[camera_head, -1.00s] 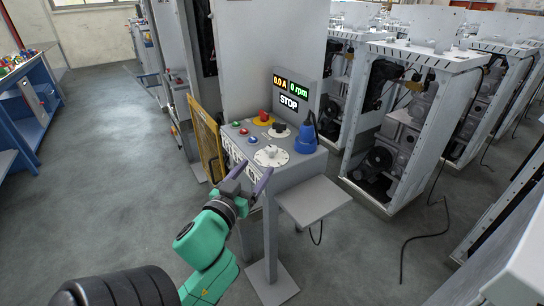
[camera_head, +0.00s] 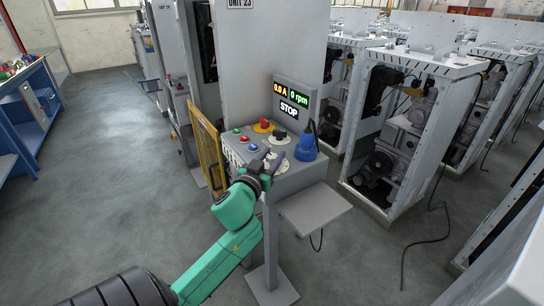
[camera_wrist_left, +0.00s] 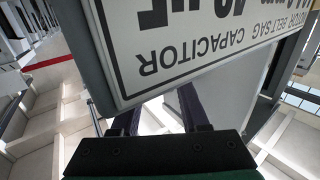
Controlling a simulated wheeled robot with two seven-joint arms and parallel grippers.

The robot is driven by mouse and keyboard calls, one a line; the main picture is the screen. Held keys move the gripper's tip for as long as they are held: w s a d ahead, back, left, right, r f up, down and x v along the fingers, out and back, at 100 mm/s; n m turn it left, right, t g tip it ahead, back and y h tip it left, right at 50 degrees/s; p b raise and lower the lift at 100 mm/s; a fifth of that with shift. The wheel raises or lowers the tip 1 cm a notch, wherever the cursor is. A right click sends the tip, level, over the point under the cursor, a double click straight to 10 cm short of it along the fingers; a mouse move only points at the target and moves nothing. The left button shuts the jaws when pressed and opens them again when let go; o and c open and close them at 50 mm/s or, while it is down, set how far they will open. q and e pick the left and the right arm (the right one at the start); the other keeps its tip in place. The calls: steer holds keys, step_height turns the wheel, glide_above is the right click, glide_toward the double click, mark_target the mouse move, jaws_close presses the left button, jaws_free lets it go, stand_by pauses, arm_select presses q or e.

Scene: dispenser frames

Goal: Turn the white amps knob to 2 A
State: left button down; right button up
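The white amps knob (camera_head: 284,165) sits on the front of the control box's sloped top in the head view, partly hidden behind my left gripper. My left gripper (camera_head: 267,159) is at the knob's near left side, its two dark fingers apart and nothing seen between them. I cannot tell whether a finger touches the knob. In the left wrist view the fingers of my left gripper (camera_wrist_left: 160,112) stand apart below a white label plate (camera_wrist_left: 190,45), and the knob is not seen. The display (camera_head: 294,99) reads 0.0 A, 0 rpm and STOP. My right gripper is not in view.
A red knob on yellow (camera_head: 264,125), a black knob (camera_head: 281,136), small buttons (camera_head: 244,139) and a blue plug (camera_head: 306,146) crowd the box top around the knob. A grey shelf (camera_head: 314,208) juts out at the lower right. A yellow mesh guard (camera_head: 206,146) stands left.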

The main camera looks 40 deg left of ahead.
arm_select(q)
steer(key=shift+f, duration=0.1)
steer(key=shift+f+n+g+y+b, duration=0.1)
steer(key=shift+n+g+y+b, duration=0.3)
steer(key=shift+n+y+b, duration=0.7)
steer(key=n+g+y+b, duration=0.2)
steer(key=g+y+b, duration=0.1)
steer(key=b, duration=0.1)
steer(key=n+g+y+b, duration=0.3)
steer(key=y+b, duration=0.1)
steer(key=b, duration=0.1)
steer(key=shift+f, duration=0.15)
steer(key=shift+r+n+g+y+b, duration=0.3)
steer(key=shift+n+g+y+b, duration=0.5)
steer(key=shift+n+g+b, duration=0.25)
steer(key=shift+c, duration=2.1)
jaws_free()
